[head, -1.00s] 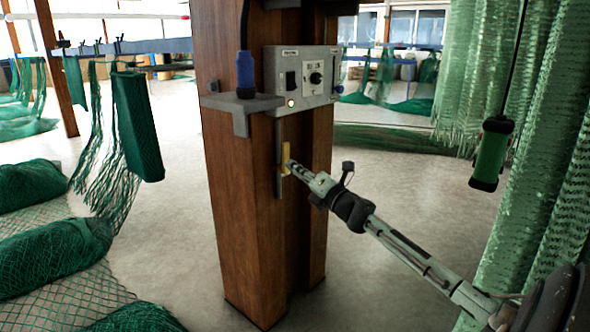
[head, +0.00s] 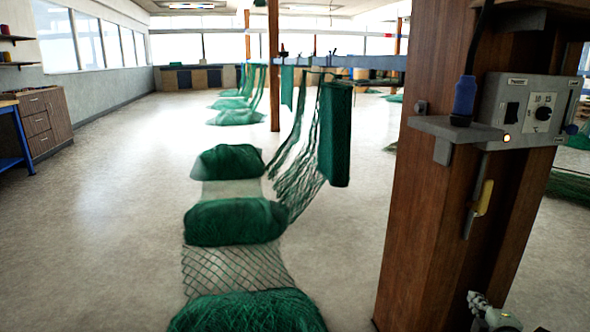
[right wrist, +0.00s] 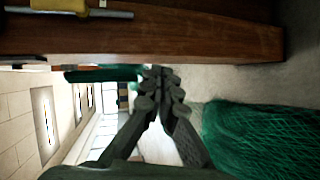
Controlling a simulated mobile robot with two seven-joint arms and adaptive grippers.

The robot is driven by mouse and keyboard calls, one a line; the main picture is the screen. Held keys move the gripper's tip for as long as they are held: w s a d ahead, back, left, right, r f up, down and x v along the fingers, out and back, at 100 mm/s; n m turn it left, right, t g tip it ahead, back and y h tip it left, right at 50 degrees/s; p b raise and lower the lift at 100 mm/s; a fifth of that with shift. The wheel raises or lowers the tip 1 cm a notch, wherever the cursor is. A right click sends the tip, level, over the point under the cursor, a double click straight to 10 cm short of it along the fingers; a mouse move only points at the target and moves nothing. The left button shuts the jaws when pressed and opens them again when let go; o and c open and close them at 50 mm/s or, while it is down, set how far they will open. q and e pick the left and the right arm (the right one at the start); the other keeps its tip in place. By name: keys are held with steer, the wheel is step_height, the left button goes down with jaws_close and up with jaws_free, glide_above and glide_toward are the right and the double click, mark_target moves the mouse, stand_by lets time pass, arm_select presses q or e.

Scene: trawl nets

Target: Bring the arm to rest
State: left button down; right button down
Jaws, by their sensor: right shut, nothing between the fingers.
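My right gripper (right wrist: 157,90) fills the middle of the right wrist view, its dark fingers shut together with nothing between them. In the head view only a small part of my right arm's end (head: 484,305) shows at the bottom right, low beside the wooden post (head: 425,190). The yellow handle (head: 485,197) on a metal rod hangs on the post, apart from the gripper and above it. My left gripper is not in view.
A grey control box (head: 520,110) and a shelf (head: 450,128) holding a blue-handled tool (head: 464,100) are fixed to the post. Green net bundles (head: 235,221) lie on the floor to the left. Open floor (head: 110,210) lies farther left.

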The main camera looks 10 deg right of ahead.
steer(key=s+a+f+m+g+y, duration=0.1)
steer(key=s+a+f+m+g, duration=0.4)
steer(key=s+a+f, duration=0.5)
steer(key=s+a+f+m+g+y, duration=0.2)
steer(key=s+a+f+m+g, duration=0.4)
steer(key=s, duration=1.1)
steer(key=a+f, duration=0.4)
steer(key=shift+a, duration=0.4)
steer(key=shift+s, duration=0.1)
